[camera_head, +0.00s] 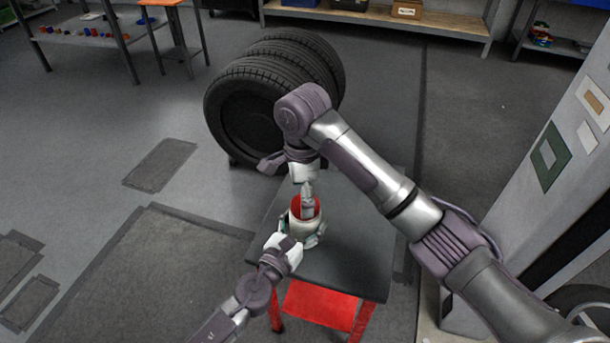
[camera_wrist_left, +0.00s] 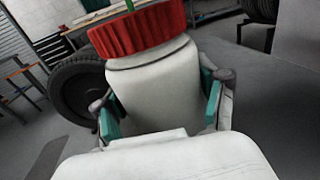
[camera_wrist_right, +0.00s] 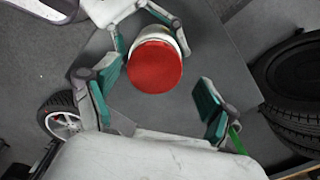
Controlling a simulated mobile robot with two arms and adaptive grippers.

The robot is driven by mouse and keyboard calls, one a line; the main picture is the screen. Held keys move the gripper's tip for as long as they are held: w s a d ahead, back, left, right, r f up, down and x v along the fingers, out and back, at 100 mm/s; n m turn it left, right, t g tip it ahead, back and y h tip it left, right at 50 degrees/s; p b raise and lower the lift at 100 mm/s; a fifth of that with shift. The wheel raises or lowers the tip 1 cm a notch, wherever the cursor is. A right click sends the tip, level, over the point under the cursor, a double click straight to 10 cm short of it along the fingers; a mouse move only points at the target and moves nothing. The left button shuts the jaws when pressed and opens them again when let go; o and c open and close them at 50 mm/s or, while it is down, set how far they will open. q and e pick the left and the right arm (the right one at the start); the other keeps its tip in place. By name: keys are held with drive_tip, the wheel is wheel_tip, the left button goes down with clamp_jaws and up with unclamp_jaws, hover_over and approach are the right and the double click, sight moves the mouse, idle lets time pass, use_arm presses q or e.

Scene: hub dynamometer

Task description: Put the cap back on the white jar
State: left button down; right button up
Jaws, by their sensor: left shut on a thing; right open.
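The white jar (camera_head: 299,233) stands upright over the small dark table, with the red cap (camera_head: 317,211) on its top. In the left wrist view the ribbed cap (camera_wrist_left: 138,27) sits on the mouth of the white jar (camera_wrist_left: 156,82); I cannot tell how tight it is. My left gripper (camera_head: 307,236) is shut around the jar body, its teal pads on both sides. My right gripper (camera_head: 308,203) is open, pointing down just above the cap. In the right wrist view the cap (camera_wrist_right: 155,67) shows beyond the open fingers, not gripped.
The small table (camera_head: 345,265) has a dark top, red legs and free room around the jar. A row of tyres (camera_head: 245,110) stands behind it. A pale pillar (camera_head: 560,150) is at the right. A shelf (camera_head: 390,22) runs along the back.

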drive_tip(key=n, duration=0.2)
drive_tip(key=r+n, duration=0.1)
drive_tip(key=n, duration=0.2)
drive_tip(key=shift+n, duration=0.3)
drive_tip(key=n, duration=0.2)
drive_tip(key=shift+w+a+r+n, duration=0.1)
drive_tip(key=shift+r+n, duration=0.2)
drive_tip(key=shift+n, duration=0.1)
drive_tip(key=n, duration=0.5)
drive_tip(key=shift+r, duration=0.4)
drive_tip(key=n, duration=0.5)
drive_tip(key=shift+r, duration=0.4)
drive_tip(key=n, duration=0.5)
drive_tip(key=shift+r, duration=0.4)
drive_tip(key=n, duration=0.5)
drive_tip(key=shift+r, duration=0.35)
drive_tip(key=n, duration=0.5)
drive_tip(key=shift+s+d+r, duration=0.2)
drive_tip(key=shift+d+r, duration=0.05)
drive_tip(key=shift+r, duration=0.1)
drive_tip(key=n, duration=0.5)
drive_tip(key=shift+s+d+r+n, duration=0.1)
drive_tip(key=shift+r+n, duration=0.25)
drive_tip(key=shift+n, duration=0.05)
